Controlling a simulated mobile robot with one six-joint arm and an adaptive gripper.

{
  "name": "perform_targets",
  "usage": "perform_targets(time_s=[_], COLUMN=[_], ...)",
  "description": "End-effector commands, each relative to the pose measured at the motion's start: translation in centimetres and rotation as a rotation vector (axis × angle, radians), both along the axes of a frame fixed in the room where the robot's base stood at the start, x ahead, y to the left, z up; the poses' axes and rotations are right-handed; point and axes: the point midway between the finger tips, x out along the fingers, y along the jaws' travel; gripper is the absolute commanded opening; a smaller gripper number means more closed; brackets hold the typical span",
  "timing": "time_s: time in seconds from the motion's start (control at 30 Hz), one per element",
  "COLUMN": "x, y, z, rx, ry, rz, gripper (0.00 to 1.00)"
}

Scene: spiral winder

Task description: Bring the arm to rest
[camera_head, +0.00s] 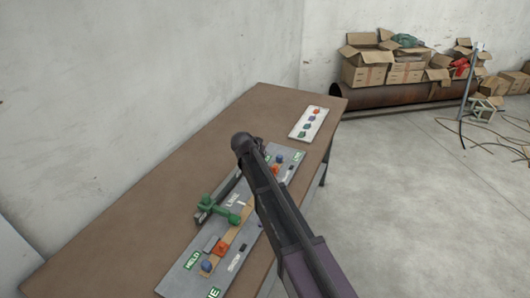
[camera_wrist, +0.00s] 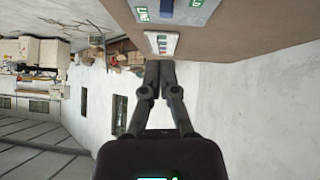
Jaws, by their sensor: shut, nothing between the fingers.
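My arm reaches up from the bottom right over the table in the head view and hides part of the grey panel. My gripper shows in the wrist view (camera_wrist: 160,65), its two dark fingers close together at the tips with nothing between them. In the head view the fingers cannot be made out behind the arm. The grey panel (camera_head: 178,280) lies on the brown table (camera_head: 120,220). It carries a green handle (camera_head: 228,209), an orange knob (camera_head: 221,247), blue knobs and green labels.
A white card (camera_head: 308,123) with coloured marks lies near the table's far end. A plain wall (camera_head: 130,80) runs along the table's left side. Cables (camera_head: 500,135) lie on the floor at right.

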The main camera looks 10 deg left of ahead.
Motion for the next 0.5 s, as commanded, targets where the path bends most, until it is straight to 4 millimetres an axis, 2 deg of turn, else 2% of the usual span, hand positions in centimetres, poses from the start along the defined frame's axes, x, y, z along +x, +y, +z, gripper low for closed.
perform_targets(time_s=[0.33,0.5], x=[0.0,-0.6], y=[-0.2,-2.4], z=[0.0,-0.4], rx=[-0.001,-0.007], ry=[0.002,0.032], rz=[-0.002,-0.010], gripper=[0.00,0.00])
